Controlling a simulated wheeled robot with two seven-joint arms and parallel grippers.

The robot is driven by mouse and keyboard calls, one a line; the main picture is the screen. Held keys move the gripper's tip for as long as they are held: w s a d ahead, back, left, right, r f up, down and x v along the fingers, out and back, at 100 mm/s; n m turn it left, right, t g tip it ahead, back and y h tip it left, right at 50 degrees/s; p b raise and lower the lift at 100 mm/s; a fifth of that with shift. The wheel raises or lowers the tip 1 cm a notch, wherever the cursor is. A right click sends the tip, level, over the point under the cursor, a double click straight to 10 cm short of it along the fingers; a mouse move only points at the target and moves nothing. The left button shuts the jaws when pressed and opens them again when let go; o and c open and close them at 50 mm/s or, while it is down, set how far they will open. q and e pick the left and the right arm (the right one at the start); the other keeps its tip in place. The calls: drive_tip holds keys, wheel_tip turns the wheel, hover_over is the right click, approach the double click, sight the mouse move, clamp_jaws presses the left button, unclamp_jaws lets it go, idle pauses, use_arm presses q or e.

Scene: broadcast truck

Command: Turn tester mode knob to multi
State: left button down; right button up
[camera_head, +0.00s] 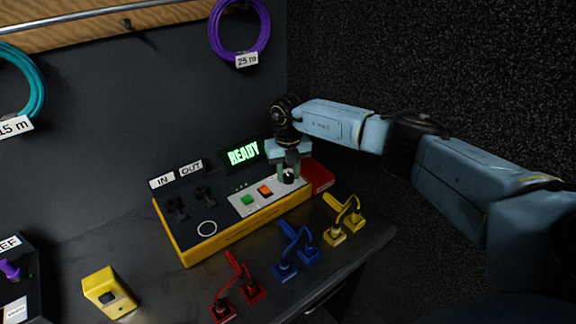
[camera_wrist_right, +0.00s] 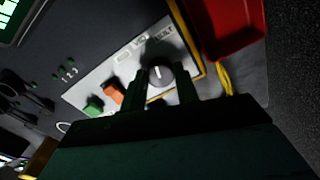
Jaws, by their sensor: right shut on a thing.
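The tester is a yellow-edged box (camera_head: 231,233) with a dark top, standing on the bench. Its lit screen (camera_head: 243,152) reads READY. The mode knob is a round dark knob with a pale pointer line; it shows in the right wrist view (camera_wrist_right: 160,74) at the edge of the light panel, beside small labels, one seeming to read MULTI. My right gripper (camera_head: 289,172) points down over the knob. In the right wrist view its fingers (camera_wrist_right: 161,88) stand on either side of the knob, shut on it. My left gripper is not in view.
A green button (camera_head: 247,200) and an orange button (camera_head: 265,190) sit on the panel near the knob. A red tray (camera_head: 318,177) lies right of the tester. Red (camera_head: 239,280), blue (camera_head: 296,248) and yellow (camera_head: 344,219) cable sets stand in front. A yellow block (camera_head: 109,292) is at left.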

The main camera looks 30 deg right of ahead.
sight(289, 175)
drive_tip(key=shift+r+m+p, duration=0.15)
drive_tip(key=shift+m+p, duration=0.45)
drive_tip(key=shift+m, duration=0.4)
drive_tip(key=shift+m+p, duration=0.35)
drive_tip(key=shift+m, duration=0.15)
drive_tip(key=m+p, duration=0.2)
drive_tip(key=m, duration=0.1)
use_arm(q)
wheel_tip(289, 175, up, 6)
drive_tip(key=p, duration=0.1)
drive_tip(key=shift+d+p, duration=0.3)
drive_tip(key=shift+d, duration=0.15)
use_arm(e)
drive_tip(key=shift+m, duration=1.3)
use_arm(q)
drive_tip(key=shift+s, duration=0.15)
use_arm(e)
drive_tip(key=o, duration=1)
drive_tip(key=shift+c, duration=0.2)
use_arm(q)
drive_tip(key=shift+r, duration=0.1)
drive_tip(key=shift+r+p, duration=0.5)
drive_tip(key=shift+p, duration=0.15)
use_arm(e)
wheel_tip(289, 175, up, 13)
